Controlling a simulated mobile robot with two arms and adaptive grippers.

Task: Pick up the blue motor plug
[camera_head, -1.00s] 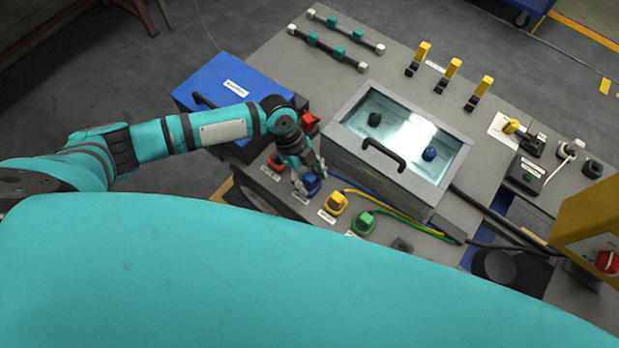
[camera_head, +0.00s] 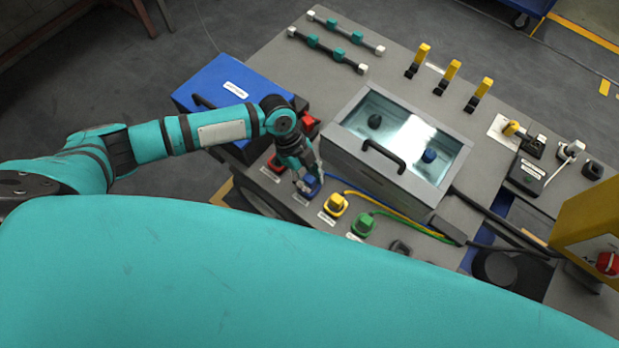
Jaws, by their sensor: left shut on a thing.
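The blue motor plug (camera_head: 309,186) is at the near left edge of the grey bench, in the row with a yellow and a green plug. A blue cable runs from its side to the right. My left gripper (camera_head: 307,180) reaches down over it from above and is shut on it. The fingers cover part of the plug. I cannot tell whether the plug is still seated or lifted. My right gripper is not in view.
A red socket (camera_head: 277,163) sits close left, the yellow plug (camera_head: 336,204) and green plug (camera_head: 363,224) close right. A glass-topped box (camera_head: 345,150) with a black handle stands behind. A blue case (camera_head: 225,85) lies behind the left arm.

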